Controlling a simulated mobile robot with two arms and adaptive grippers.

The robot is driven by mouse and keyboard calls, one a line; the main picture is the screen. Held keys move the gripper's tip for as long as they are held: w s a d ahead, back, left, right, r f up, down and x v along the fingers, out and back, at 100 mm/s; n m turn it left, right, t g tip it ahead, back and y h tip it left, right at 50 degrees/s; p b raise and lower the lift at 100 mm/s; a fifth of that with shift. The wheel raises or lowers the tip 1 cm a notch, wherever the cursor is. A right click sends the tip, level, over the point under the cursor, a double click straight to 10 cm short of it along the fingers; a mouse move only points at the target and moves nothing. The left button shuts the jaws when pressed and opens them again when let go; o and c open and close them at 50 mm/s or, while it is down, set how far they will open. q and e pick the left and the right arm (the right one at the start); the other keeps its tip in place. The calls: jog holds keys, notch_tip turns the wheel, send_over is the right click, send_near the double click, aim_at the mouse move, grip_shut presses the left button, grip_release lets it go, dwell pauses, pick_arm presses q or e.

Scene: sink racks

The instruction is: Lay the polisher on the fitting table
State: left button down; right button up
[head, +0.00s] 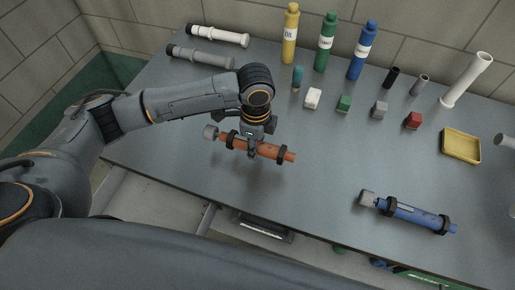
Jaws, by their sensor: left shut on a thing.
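My left gripper (252,146) is shut around the middle of an orange cylindrical tool (272,151) with dark bands and a grey round head at its left end. The tool is roughly level over the left part of the grey table (325,155); a soft shadow beneath it suggests that it is a little above the top. A similar blue tool (410,213) with a grey head lies at the front right of the table. No marking shows which of the two is the polisher. My right gripper is not in view.
Yellow, green (325,42) and blue bottles stand at the back. Small coloured blocks (344,103) and short cylinders stand in front of them. A yellow tray (461,146) sits at the right. The table's centre front is clear.

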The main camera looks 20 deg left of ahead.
pick_arm(q)
jog(key=shift+w+d+f, duration=0.1)
jog(key=shift+w+f, duration=0.1)
jog(key=shift+w, duration=0.05)
notch_tip(320, 180, down, 3)
jog(key=shift+w+r+p, duration=0.1)
jog(key=shift+w+p, duration=0.05)
jog(key=shift+p, duration=0.45)
jog(key=shift+f, duration=0.35)
jog(key=shift+f, duration=0.1)
jog(key=c, duration=0.9)
grip_release()
jog(key=shift+c, duration=0.2)
notch_tip(320, 180, up, 12)
jog(key=shift+r+b, duration=0.1)
jog(key=shift+b, duration=0.85)
